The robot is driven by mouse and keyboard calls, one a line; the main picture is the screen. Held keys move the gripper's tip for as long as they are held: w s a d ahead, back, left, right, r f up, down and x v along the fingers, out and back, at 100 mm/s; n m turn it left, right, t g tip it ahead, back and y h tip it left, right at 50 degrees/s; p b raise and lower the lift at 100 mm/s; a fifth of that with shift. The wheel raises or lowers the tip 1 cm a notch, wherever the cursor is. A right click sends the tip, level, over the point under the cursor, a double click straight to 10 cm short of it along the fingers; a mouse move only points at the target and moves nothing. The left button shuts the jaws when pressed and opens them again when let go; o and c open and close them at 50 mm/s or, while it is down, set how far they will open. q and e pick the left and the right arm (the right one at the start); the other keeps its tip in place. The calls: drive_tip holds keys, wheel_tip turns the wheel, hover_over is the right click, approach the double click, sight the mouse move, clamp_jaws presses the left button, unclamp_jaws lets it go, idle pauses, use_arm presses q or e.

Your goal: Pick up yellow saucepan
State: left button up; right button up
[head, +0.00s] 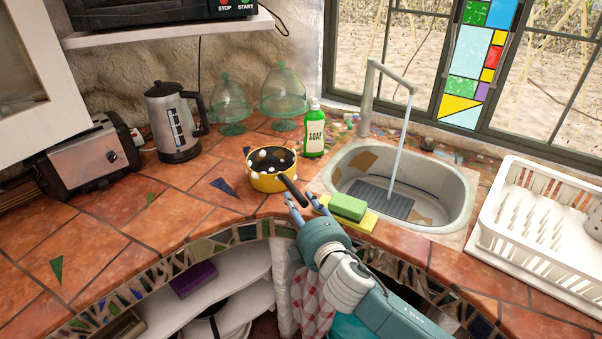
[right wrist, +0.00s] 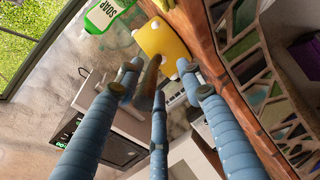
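The yellow saucepan (head: 268,181) stands on the tiled counter left of the sink. It has a dark inside, white knobs on its side and a dark handle (head: 293,192) slanting toward the front right. My right gripper (head: 299,203) is at the handle's end, with its blue fingers spread. In the right wrist view, the saucepan (right wrist: 166,43) lies beyond the fingertips, and the handle (right wrist: 149,79) reaches back between the open fingers (right wrist: 160,76). I cannot tell whether any finger touches it. My left gripper is not in view.
A green sponge (head: 347,207) on a yellow one lies right of my right gripper. A soap bottle (head: 314,133) stands behind the pan, beside the sink (head: 455,213) with running water. A kettle (head: 172,125) and toaster (head: 88,160) stand left. The counter left of the pan is clear.

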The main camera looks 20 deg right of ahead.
sight(287, 179)
drive_tip(key=shift+s+r, duration=0.1)
drive_tip(key=shift+r, duration=0.45)
drive_tip(key=shift+a+r, duration=0.1)
drive_tip(key=w, duration=0.2)
drive_tip(key=w+p, duration=0.1)
drive_tip(key=w, duration=0.2)
drive_tip(key=w+p, duration=0.1)
drive_tip(key=w, duration=0.1)
drive_tip(key=shift+w+f, duration=0.15)
drive_tip(key=shift+f, duration=0.1)
drive_tip(key=shift+w, duration=0.15)
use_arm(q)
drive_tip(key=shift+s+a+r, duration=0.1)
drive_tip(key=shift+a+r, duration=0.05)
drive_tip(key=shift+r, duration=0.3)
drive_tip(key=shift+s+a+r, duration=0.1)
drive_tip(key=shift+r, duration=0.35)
use_arm(e)
clamp_jaws()
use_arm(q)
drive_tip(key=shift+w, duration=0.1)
use_arm(e)
drive_tip(key=shift+r, duration=0.15)
